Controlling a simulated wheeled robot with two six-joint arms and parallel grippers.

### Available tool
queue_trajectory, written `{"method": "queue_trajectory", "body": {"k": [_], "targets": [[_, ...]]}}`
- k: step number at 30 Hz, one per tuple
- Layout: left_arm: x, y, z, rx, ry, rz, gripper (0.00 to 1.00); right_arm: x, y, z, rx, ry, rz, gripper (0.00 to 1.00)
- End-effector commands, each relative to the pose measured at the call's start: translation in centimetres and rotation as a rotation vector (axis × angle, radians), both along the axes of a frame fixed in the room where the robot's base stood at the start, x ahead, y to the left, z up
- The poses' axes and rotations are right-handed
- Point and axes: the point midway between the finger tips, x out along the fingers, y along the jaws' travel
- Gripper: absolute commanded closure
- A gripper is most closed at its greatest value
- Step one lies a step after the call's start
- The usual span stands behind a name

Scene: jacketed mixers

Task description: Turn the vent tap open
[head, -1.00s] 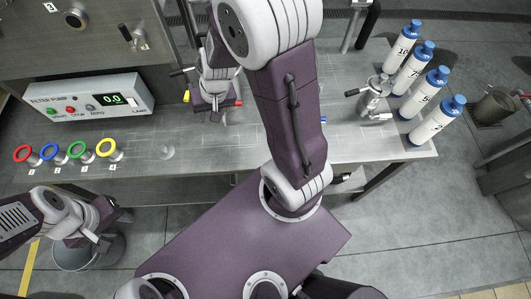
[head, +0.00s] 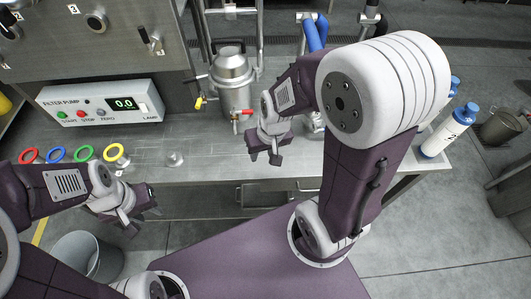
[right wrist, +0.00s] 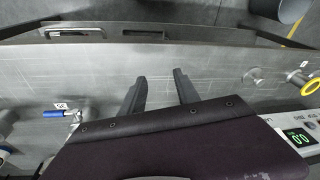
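A steel jacketed vessel (head: 232,78) stands at the back of the bench. A yellow-handled tap (head: 201,102) sits on its left and a red-handled tap (head: 243,113) on its lower front. A blue-handled tap (right wrist: 60,113) with a small label shows in the right wrist view. I cannot tell which tap is the vent. My right gripper (head: 263,158) is open and empty over the bench's front edge, in front and right of the vessel; its two fingers (right wrist: 160,92) are apart in the right wrist view. My left gripper (head: 143,220) looks open and empty, left of the bench front.
The filter pump box (head: 100,103) reads 0.0. Red, blue, green and yellow rings (head: 115,152) stand in front of it. A grey bucket (head: 85,257) is on the floor. The bench middle is mostly clear.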

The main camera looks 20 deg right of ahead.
Motion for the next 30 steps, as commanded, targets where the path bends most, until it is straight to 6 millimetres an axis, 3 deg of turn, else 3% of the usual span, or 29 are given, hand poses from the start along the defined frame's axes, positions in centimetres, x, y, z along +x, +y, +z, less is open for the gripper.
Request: {"method": "queue_trajectory", "body": {"k": [2, 4, 5, 6, 12, 15, 23, 30], "targets": [[0.0, 0.0, 0.0, 0.0, 0.0, 0.0, 0.64, 0.0, 0.0, 0.0, 0.0, 0.0, -0.001, 0.68], [0.0, 0.0, 0.0, 0.0, 0.0, 0.0, 0.64, 0.0, 0.1, 0.1, 0.012, 0.005, -0.038, 0.87], [0.0, 0.0, 0.0, 0.0, 0.0, 0.0, 0.64, 1.2, 0.3, 0.8, 0.03, -0.014, -0.078, 0.96], [0.0, 0.0, 0.0, 0.0, 0.0, 0.0, 0.64, 3.3, 0.7, 2.0, 0.058, -0.053, -0.127, 1.0], [0.0, 0.0, 0.0, 0.0, 0.0, 0.0, 0.64, 14.5, 2.9, 9.6, 0.224, -0.247, -0.308, 1.0], [0.0, 0.0, 0.1, 0.0, 0.0, 0.0, 0.64, 17.5, 3.6, 11.7, 0.263, -0.3, -0.322, 1.0], [0.0, 0.0, 0.0, 0.0, 0.0, 0.0, 0.64, 18.3, 3.9, 10.7, 0.262, -0.295, -0.317, 1.0], [0.0, 0.0, -0.5, 0.0, 0.0, 0.0, 0.64, 20.6, 4.8, 6.6, 0.261, -0.293, -0.317, 1.0]]}}
